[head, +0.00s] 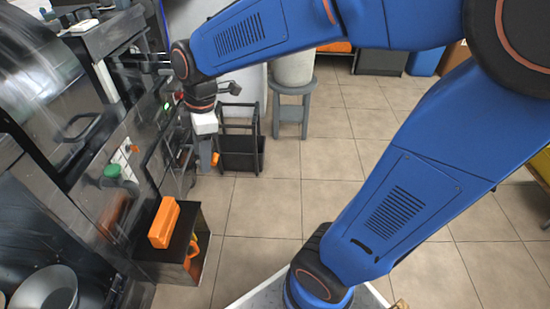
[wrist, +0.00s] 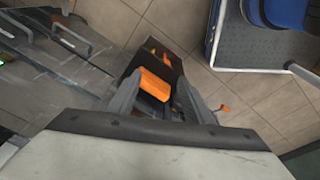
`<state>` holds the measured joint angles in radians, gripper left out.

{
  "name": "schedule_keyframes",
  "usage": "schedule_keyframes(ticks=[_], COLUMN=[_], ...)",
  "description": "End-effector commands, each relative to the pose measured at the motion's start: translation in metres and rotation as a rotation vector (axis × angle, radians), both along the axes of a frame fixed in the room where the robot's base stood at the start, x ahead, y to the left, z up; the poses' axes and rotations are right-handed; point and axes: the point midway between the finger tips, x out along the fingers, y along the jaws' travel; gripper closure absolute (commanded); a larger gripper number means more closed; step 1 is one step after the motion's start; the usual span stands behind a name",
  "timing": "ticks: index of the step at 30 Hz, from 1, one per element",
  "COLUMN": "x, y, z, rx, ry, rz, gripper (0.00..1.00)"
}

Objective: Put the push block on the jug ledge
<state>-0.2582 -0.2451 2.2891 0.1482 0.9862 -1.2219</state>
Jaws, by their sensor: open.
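The orange push block (head: 164,222) stands on the black top of a box-like ledge (head: 183,236) on the machine's lower front. An orange handle-like part (head: 192,253) shows under that top. My gripper (head: 207,166) hangs in the air beyond and above the block in the head view, pointing down. In the wrist view the open fingers (wrist: 160,80) frame the orange block (wrist: 154,84), which lies lower and apart from them. The dark ledge top (wrist: 168,64) also shows there. The fingers hold nothing that I can see.
The press (head: 85,130) with its clear panels and a green knob (head: 112,171) fills the left side. A black rack (head: 240,150) and a grey stool (head: 291,100) stand behind my gripper. A metal bowl (head: 45,290) sits at the lower left.

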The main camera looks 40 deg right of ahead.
Motion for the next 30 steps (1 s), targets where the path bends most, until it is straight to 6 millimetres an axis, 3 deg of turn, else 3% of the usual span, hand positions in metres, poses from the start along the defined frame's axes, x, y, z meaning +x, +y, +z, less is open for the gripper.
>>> schedule_keyframes(ticks=[7,18,24,30], x=[-0.046,-0.116,-0.141,-0.148], y=[-0.052,-0.109,-0.125,-0.129], z=[0.022,0.030,0.027,0.025], rx=[0.033,0.142,0.201,0.221], ry=[-0.056,-0.138,-0.166,-0.173], rz=[-0.443,-1.086,-1.313,-1.385], gripper=[0.53,0.53,0.53,0.53])
